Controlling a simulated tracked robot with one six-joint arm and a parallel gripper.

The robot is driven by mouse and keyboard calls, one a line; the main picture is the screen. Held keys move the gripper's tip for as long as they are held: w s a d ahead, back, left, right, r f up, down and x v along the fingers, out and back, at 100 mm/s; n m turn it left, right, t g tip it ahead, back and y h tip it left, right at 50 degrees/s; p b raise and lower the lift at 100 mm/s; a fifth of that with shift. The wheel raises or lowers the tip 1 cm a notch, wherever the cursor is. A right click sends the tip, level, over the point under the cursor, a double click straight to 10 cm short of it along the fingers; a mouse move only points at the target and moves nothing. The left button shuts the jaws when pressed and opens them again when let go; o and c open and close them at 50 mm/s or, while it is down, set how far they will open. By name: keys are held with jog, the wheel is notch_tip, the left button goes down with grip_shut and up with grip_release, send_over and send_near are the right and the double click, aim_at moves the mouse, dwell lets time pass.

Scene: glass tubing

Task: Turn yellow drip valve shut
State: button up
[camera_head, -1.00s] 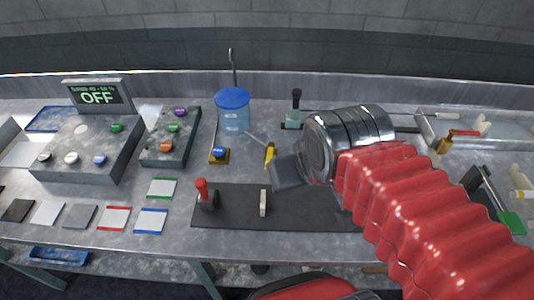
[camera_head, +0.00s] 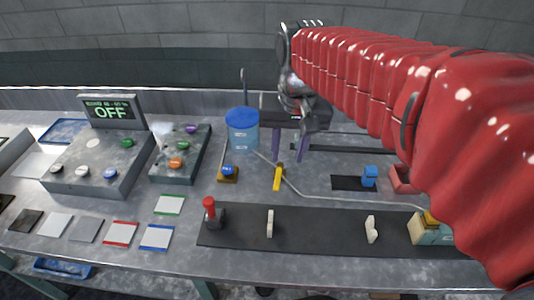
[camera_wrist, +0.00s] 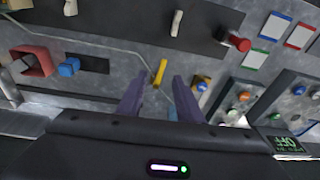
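The yellow drip valve handle (camera_head: 278,177) sits on thin glass tubing on the bench, right of the blue-lidded container. In the wrist view the yellow valve (camera_wrist: 160,72) lies just beyond the gap between my fingertips. My gripper (camera_head: 288,159) points down above and behind the valve, with its two purple fingers apart and nothing between them. In the wrist view my gripper (camera_wrist: 158,88) is also open. It appears apart from the valve. The exact height gap cannot be told.
The blue-lidded container (camera_head: 242,130) stands close left of my gripper. A blue knob on a yellow block (camera_head: 228,173) is left of the valve. A dark mat (camera_head: 320,232) with a red-handled part lies in front. A blue block (camera_head: 370,176) is to the right.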

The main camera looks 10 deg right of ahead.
jog(key=m+g, duration=0.2)
send_over(277, 181)
jog(key=shift+f, duration=0.95)
notch_tip(277, 181, down, 14)
jog(key=shift+r, duration=0.1)
jog(key=shift+c, duration=0.2)
grip_shut()
dwell(0.4)
